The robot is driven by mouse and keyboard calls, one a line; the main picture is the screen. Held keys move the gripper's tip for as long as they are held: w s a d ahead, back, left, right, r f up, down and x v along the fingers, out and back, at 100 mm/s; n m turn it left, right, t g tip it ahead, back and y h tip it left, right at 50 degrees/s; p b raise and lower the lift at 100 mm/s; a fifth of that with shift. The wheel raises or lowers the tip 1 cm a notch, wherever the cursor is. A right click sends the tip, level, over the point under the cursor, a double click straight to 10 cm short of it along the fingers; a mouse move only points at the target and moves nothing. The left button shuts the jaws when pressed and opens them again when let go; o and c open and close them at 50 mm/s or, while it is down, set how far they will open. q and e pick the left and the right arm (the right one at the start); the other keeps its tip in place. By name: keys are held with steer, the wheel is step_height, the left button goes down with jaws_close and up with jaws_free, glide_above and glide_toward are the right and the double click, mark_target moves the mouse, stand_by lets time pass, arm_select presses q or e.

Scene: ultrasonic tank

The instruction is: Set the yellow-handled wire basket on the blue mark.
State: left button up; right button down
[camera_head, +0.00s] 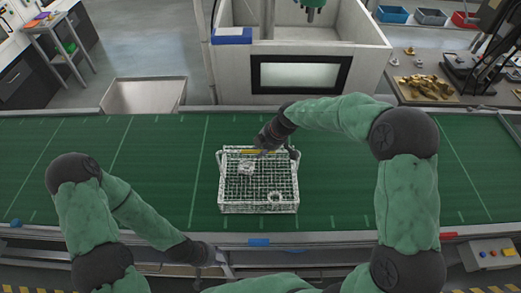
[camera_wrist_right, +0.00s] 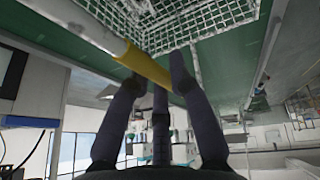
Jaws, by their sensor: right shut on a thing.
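The wire basket (camera_head: 247,199) is over the green conveyor belt in the middle of the head view, with small metal parts inside. I cannot tell whether its bottom touches the belt. Its yellow handle (camera_head: 251,152) is on the far side. My right gripper (camera_head: 262,149) is shut on this handle; in the right wrist view the yellow sleeve (camera_wrist_right: 147,66) lies between the fingertips (camera_wrist_right: 160,75). A blue mark (camera_head: 259,242) shows on the belt's near rail, just in front of the basket. My left gripper (camera_head: 222,262) is low near that rail, apart from the basket; its fingers are unclear.
A pale tank (camera_head: 370,50) with a dark-framed window stands behind the belt, a blue block (camera_head: 232,36) on its rim. A red mark (camera_head: 448,234) is on the near rail at right. A grey bin (camera_head: 145,95) stands behind left. The belt is clear on both sides.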

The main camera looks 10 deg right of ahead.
steer(key=shift+w+f, duration=0.1)
steer(key=c, duration=1.1)
jaws_free()
steer(key=shift+f, duration=0.1)
steer(key=shift+c, duration=0.2)
steer(key=shift+s+d+r, duration=0.2)
steer(key=shift+r, duration=0.4)
steer(key=b+v, duration=0.1)
steer(key=v, duration=0.9)
steer(key=shift+s+d+r, duration=0.15)
steer(key=shift+s+r, duration=0.05)
steer(key=shift+r, duration=0.15)
